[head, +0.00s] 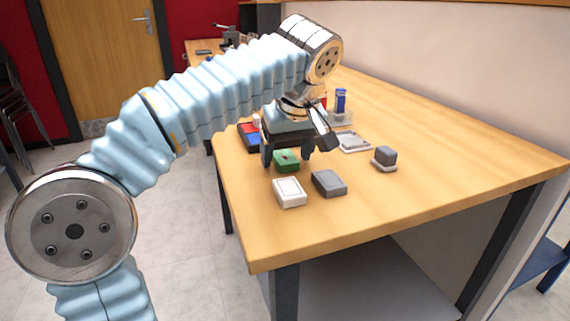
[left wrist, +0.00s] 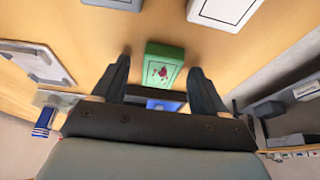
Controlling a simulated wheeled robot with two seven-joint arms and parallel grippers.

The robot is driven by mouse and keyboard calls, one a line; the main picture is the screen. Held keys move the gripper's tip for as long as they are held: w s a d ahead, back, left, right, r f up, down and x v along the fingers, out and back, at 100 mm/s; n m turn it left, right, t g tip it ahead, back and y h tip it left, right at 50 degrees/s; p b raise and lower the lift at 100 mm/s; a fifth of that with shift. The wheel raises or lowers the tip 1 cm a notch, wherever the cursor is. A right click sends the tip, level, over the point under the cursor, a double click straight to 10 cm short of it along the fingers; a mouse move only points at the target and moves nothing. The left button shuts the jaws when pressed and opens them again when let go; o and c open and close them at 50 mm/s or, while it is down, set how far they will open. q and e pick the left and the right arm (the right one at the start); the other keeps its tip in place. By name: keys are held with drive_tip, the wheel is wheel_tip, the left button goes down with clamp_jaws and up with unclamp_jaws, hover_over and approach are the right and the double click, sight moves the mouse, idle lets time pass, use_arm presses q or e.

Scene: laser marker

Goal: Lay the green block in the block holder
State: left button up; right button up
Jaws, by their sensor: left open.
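The green block (head: 287,160) lies on the wooden table under my left gripper (head: 288,156), which is open and points down. In the left wrist view the green block (left wrist: 165,66) shows its printed top between the two spread fingers (left wrist: 160,68), with a gap on each side. I cannot tell whether the fingertips are down at its level. A dark tray (head: 241,137) with red and blue pieces, apparently the block holder, sits behind and left of the gripper, partly hidden by it. In the left wrist view a blue piece (left wrist: 162,105) shows beyond the green block. My right gripper is out of view.
A white block (head: 290,193) and a grey block (head: 329,183) lie in front of the green one. A grey cube (head: 386,154) on a pad and a flat grey plate (head: 354,141) are to the right. A blue bottle (head: 341,100) stands behind. The table's right side is clear.

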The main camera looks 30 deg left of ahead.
use_arm(q)
drive_tip(key=shift+c, duration=0.4)
drive_tip(key=c, duration=1.2)
